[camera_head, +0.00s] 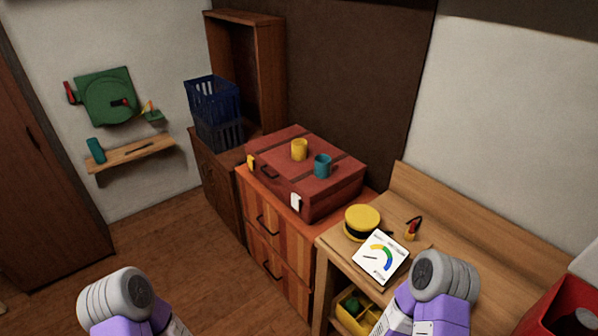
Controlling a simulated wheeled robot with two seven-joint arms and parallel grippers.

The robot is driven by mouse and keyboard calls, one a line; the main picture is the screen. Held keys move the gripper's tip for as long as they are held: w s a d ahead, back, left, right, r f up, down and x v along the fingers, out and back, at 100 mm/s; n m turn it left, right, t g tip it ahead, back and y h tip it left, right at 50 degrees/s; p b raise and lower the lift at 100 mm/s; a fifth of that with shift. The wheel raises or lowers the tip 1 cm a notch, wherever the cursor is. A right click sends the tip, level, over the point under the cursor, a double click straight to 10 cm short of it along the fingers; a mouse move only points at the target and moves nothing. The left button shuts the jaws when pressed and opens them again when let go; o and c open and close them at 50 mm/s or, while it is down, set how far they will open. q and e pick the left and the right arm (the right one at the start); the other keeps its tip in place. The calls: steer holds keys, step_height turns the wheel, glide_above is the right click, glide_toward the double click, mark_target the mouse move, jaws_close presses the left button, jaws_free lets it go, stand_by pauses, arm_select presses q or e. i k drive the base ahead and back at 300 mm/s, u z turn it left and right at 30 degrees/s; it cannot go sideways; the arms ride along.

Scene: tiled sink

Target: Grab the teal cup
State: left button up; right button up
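The teal cup (322,166) stands upright on top of a closed red suitcase (285,172), near its right side. A yellow cup (299,150) stands on the same suitcase, behind and to the left of it. My left and right arms come in at the bottom left and bottom right of the picture. Both are well short of the cups. Their grippers are out of the frame.
The suitcase rests on a striped drawer cabinet (272,237). On the wooden desk (460,233) at right are a yellow hat (362,221) and a white gauge card (381,257). Blue crates (213,104) stand behind left. The floor (180,242) at left is clear.

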mark_target(323, 162)
steer(key=u, duration=1.15)
steer(key=i, duration=2.8)
steer(key=z, duration=2.35)
